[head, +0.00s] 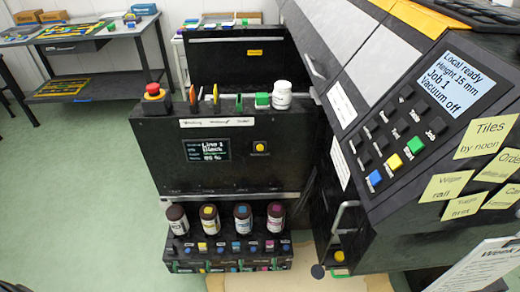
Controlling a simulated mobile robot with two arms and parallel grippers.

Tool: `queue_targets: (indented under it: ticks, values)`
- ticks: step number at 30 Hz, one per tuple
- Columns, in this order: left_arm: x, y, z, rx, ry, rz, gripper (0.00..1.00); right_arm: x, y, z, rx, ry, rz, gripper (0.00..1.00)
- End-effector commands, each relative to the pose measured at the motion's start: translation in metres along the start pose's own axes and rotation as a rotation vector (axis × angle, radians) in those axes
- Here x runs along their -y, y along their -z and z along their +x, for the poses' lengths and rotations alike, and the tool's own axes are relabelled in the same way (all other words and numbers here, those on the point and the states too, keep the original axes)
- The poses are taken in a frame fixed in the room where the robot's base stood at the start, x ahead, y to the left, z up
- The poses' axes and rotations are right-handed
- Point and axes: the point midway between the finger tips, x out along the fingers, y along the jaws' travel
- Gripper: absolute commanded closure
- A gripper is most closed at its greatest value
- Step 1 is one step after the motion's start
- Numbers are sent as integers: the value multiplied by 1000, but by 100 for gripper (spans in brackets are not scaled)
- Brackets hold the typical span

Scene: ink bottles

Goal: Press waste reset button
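A yellow button (260,147) sits on the front of the black ink cabinet (160,155), right of a small screen (207,150) that reads "Line 1 Black". The label under this button is too small to read. Another yellow button (339,256) shows low down beside the printer's side, near a grey handle; I cannot tell which one is the waste reset button. The printer's control panel (407,135) at the right has several black keys and blue, yellow and green ones. Neither of my grippers is in view.
A red emergency stop (153,90) and a white jar (282,95) stand on the cabinet top. Several ink bottles (209,218) stand in a row below. Sticky notes (487,135) are on the printer's right. Green floor (80,190) is clear at the left.

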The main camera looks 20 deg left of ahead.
Motion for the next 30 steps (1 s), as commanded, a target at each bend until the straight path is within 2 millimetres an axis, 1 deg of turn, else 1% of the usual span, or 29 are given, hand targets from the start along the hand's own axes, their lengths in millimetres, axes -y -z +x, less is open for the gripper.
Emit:
queue_targets:
  ticks: [1,2,3,5,6,7,8,30]
  values:
    - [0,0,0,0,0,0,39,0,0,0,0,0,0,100]
    - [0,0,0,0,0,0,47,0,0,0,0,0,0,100]
    - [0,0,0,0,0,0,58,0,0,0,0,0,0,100]
    - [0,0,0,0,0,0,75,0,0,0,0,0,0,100]
    - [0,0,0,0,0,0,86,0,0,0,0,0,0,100]
    - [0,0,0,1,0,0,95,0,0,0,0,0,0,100]
    - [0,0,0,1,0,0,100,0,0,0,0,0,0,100]
    - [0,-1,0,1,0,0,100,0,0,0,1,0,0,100]
